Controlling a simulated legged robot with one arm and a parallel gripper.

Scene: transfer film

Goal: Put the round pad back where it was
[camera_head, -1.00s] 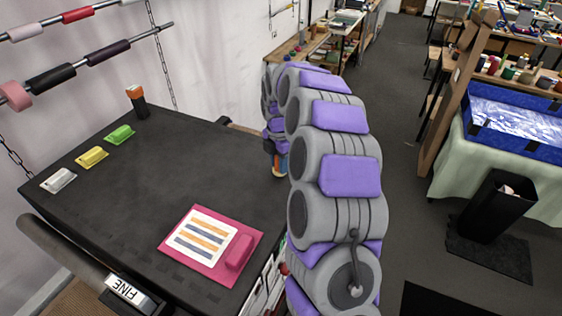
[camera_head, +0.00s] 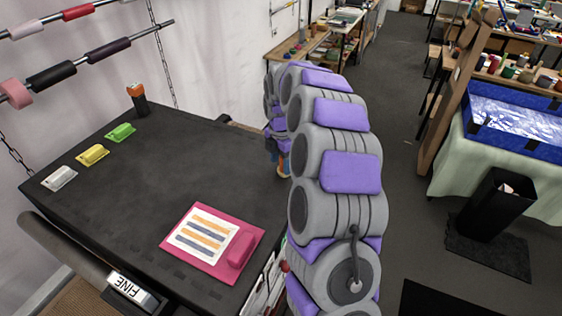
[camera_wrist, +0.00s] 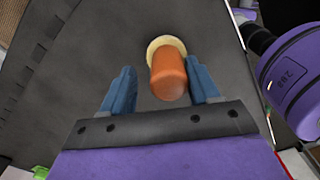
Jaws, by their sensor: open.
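In the wrist view a round pad (camera_wrist: 160,42) shows as a cream disc with an orange rounded handle (camera_wrist: 168,75), against the dark table surface. My gripper (camera_wrist: 160,66) is open, with one blue finger on each side of the handle. A gap shows at the left finger; the handle is very close to the right finger, and I cannot tell whether they touch. In the head view my arm mostly hides the gripper at the table's right edge; only a small orange bit of the handle (camera_head: 284,171) shows.
An orange-topped black object (camera_head: 137,98) stands at the far corner. A pink board (camera_head: 212,240) lies at the front. The table's middle is clear.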

